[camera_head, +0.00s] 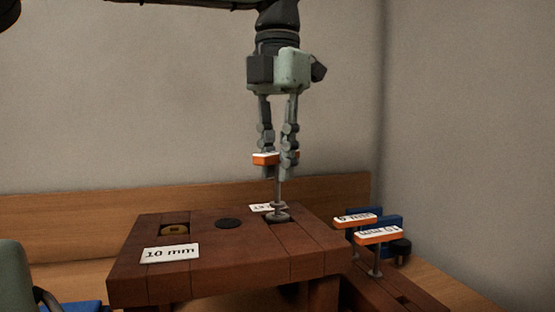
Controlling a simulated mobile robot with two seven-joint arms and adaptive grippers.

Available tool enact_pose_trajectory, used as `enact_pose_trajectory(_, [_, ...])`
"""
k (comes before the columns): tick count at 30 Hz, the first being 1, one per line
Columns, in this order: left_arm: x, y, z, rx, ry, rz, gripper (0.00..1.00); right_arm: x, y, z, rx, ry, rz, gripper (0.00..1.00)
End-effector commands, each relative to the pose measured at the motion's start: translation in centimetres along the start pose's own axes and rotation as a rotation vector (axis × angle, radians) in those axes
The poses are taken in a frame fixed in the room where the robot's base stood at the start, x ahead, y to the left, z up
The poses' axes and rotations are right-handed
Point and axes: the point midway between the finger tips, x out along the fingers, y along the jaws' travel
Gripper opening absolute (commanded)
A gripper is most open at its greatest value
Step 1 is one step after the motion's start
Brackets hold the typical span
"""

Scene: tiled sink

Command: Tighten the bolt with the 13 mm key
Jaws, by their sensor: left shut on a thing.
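My left gripper (278,165) hangs fingers down over the back right of the dark red wooden block (225,268). It is shut on a key with an orange handle (265,159), most of which the fingers hide. The key's metal shaft (279,192) points straight down, and its round foot (278,216) is at a square recess in the block. I cannot read the held key's size or see a bolt under it. A white label behind the shaft (260,208) is partly hidden and unreadable. My right gripper is not in view.
A brass bolt (175,230) sits in the left recess behind a "10 mm" label (170,253). A dark disc (228,223) lies between the recesses. Right of the block, orange-handled keys (378,236) stand upright in a rack, near blue-handled items (385,221). A wall stands behind.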

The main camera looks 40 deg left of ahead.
Motion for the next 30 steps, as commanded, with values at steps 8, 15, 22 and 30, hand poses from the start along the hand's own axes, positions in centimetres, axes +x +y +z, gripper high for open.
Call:
enact_pose_trajectory(8, [-0.1, 0.0, 0.0, 0.006, 0.0, 0.0, 0.0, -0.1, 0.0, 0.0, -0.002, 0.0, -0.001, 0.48])
enact_pose_trajectory(15, [-0.3, 0.0, 0.0, 0.122, 0.001, -0.002, 0.0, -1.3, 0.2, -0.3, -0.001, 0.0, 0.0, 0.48])
enact_pose_trajectory(22, [-0.3, 0.0, 0.0, 0.256, 0.001, -0.001, 0.0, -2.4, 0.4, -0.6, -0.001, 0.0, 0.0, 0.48])
enact_pose_trajectory(30, [-0.2, 0.0, 0.0, 0.427, 0.0, -0.001, 0.0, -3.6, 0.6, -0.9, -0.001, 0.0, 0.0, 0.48])
